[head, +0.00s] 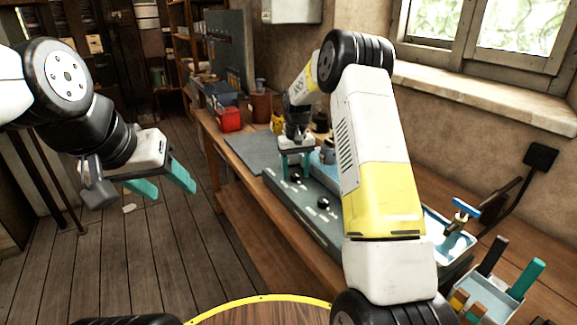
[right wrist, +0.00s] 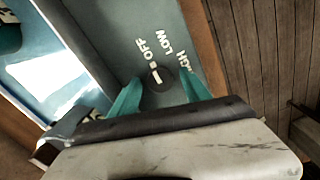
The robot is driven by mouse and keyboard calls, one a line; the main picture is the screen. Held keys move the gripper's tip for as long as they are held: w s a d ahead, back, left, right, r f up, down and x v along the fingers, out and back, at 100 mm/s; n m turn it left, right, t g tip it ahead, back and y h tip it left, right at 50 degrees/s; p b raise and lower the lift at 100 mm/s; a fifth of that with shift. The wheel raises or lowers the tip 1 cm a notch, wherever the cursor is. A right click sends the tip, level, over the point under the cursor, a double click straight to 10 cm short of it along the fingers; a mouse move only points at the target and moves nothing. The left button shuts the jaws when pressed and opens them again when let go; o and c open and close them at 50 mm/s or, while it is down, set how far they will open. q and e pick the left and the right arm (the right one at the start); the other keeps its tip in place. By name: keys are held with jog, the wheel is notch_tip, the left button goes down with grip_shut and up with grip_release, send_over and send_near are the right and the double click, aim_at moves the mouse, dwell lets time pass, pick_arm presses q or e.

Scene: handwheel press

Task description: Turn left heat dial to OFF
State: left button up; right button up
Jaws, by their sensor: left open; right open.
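The left heat dial (head: 296,178) is a small black knob on the grey-green press panel (head: 283,194). In the right wrist view the dial (right wrist: 164,80) carries a white line, with OFF, LOW and HIGH lettered around it. The line lies roughly toward OFF; I cannot tell if it is exactly there. My right gripper (head: 295,172) is open over this dial, its teal fingers on either side of it, also in the right wrist view (right wrist: 160,92). I cannot tell whether they touch it. My left gripper (head: 168,189) is open and empty, above the floor at left.
A second black dial (head: 323,203) sits nearer on the same panel.

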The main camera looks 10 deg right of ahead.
aim_at(296, 174)
notch_tip(296, 174, up, 7)
jog(key=shift+r, duration=0.4)
